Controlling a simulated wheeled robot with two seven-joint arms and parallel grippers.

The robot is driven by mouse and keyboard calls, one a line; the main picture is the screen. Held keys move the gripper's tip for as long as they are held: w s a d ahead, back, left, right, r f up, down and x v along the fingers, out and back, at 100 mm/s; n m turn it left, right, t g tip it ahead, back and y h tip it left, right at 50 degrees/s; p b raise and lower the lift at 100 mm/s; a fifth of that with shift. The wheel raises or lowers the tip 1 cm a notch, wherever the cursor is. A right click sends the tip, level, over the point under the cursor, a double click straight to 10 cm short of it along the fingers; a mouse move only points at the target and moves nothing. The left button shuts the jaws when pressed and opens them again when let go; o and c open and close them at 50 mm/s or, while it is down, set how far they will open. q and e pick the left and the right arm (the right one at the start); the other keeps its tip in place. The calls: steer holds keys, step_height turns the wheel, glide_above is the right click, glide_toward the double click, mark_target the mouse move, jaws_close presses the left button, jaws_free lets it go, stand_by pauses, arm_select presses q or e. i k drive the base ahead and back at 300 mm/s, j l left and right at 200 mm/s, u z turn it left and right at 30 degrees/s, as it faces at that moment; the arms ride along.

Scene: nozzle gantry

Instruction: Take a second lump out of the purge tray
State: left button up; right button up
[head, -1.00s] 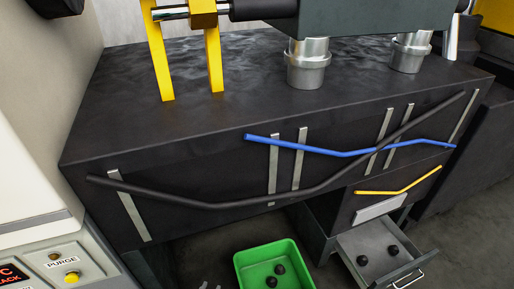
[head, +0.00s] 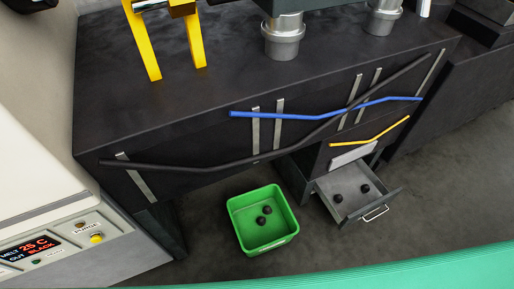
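The purge tray appears to be the grey open drawer (head: 345,207) under the black cabinet at the right. Two black lumps lie apart on its floor, one at the left (head: 338,198) and one at the upper right (head: 365,188). A green bin (head: 240,233) stands on the floor left of the drawer. Two more black lumps lie close together inside it, an upper one (head: 267,210) and a lower one (head: 261,221). Neither of my grippers shows in this view.
The black cabinet (head: 200,105) overhangs the drawer, with black, blue and yellow tubes along its front. A pale machine with a control panel (head: 60,245) stands at the left. A teal edge (head: 420,268) crosses the bottom right. Floor is clear between bin and drawer.

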mark_target(338, 198)
steer(key=z, duration=1.25)
